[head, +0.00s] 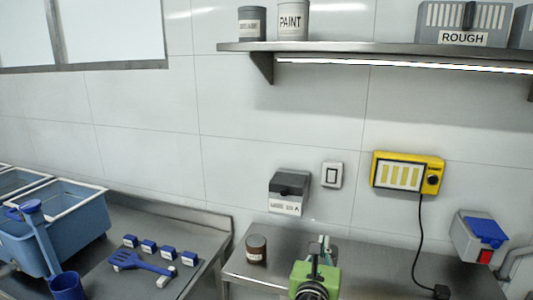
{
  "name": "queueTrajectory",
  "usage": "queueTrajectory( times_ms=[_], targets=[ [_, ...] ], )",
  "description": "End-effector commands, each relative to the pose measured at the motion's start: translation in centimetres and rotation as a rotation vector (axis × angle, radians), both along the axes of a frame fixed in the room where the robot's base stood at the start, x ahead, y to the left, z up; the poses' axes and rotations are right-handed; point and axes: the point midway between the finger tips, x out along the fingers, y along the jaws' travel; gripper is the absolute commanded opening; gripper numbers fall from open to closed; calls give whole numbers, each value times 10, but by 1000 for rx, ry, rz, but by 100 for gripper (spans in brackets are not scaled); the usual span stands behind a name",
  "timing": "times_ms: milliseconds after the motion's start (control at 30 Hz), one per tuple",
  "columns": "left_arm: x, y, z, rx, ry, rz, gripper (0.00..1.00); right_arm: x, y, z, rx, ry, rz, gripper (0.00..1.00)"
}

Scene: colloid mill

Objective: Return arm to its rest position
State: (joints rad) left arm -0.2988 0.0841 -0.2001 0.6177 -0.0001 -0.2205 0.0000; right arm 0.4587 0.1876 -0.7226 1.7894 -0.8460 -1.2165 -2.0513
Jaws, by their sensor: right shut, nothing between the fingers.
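My right gripper (321,246) shows small at the bottom middle, over the steel table. It is shut, with nothing visible between its fingers. A green body with a dark round part (314,282) sits just below it at the picture's bottom edge. I cannot tell how far the gripper is above the table. My left gripper is not in view.
A brown jar (256,248) stands left of the gripper on the steel table (385,265). A yellow control box (407,173) with a hanging cable and a grey dispenser (288,193) are on the wall. A shelf (400,57) hangs above. Blue tubs (60,228) and tools are at left.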

Motion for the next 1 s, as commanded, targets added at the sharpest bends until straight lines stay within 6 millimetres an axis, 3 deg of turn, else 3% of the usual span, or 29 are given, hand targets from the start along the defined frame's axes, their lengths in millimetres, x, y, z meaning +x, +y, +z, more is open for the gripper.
queueTrajectory(
  times_ms=[33,333,567,767,900,1000],
  targets=[
    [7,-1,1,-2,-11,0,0,-3,-2,-7,36,8,-4,0],
    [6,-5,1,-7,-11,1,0,-30,-14,-52,346,57,-59,0],
    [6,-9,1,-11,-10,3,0,-68,-25,-103,698,107,-165,0],
    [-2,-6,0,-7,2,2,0,-131,-40,-164,1157,151,-389,0],
    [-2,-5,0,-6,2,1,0,-197,-49,-207,1540,146,-666,0],
    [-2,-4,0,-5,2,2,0,-244,-54,-229,1767,112,-891,0]
  ],
)
